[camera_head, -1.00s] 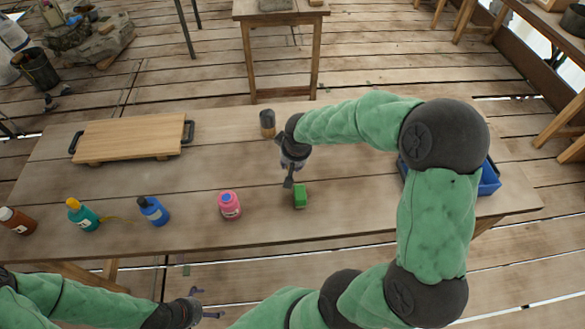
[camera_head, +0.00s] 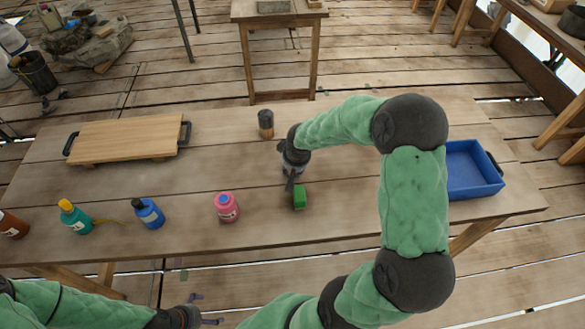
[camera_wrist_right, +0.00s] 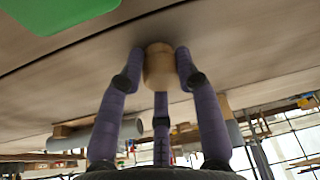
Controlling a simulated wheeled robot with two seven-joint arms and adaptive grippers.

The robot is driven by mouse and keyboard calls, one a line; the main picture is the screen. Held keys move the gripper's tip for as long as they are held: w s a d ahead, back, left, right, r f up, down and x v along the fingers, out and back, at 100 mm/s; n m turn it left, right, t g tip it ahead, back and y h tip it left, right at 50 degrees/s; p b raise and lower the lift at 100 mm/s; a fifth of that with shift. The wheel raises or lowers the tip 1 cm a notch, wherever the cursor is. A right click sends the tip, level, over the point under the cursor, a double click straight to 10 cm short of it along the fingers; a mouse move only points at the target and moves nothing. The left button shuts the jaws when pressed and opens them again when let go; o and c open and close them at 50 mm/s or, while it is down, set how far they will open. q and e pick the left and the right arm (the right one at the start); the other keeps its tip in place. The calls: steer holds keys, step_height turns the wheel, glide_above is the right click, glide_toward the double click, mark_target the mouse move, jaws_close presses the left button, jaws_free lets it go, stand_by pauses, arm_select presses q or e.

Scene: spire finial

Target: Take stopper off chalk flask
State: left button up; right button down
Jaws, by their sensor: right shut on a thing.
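My right gripper (camera_head: 289,187) reaches down to the table behind the green block. In the right wrist view its purple fingers (camera_wrist_right: 160,75) are closed around a short tan cylinder (camera_wrist_right: 159,66), which looks like a stopper. I cannot make out a flask under it; whether the cylinder is apart from anything below is hidden. My left gripper (camera_head: 204,309) is low at the front edge of the picture, its fingers spread and empty.
The green block (camera_head: 300,198) is close by; a pink bottle (camera_head: 227,208) stands left of it. Blue (camera_head: 149,214), teal (camera_head: 76,219) and brown (camera_head: 12,226) bottles stand further left. A dark cylinder (camera_head: 266,124), wooden board (camera_head: 125,138) and blue tray (camera_head: 472,172) are around.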

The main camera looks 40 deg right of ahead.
steer(key=shift+f, duration=0.15)
steer(key=c, duration=0.9)
jaws_free()
steer(key=shift+o, duration=0.2)
steer(key=shift+r, duration=0.45)
steer(key=p+v, duration=0.4)
steer(key=v, duration=0.7)
steer(key=shift+r, duration=0.15)
steer(key=shift+s+a, duration=0.1)
steer(key=shift+s, duration=0.05)
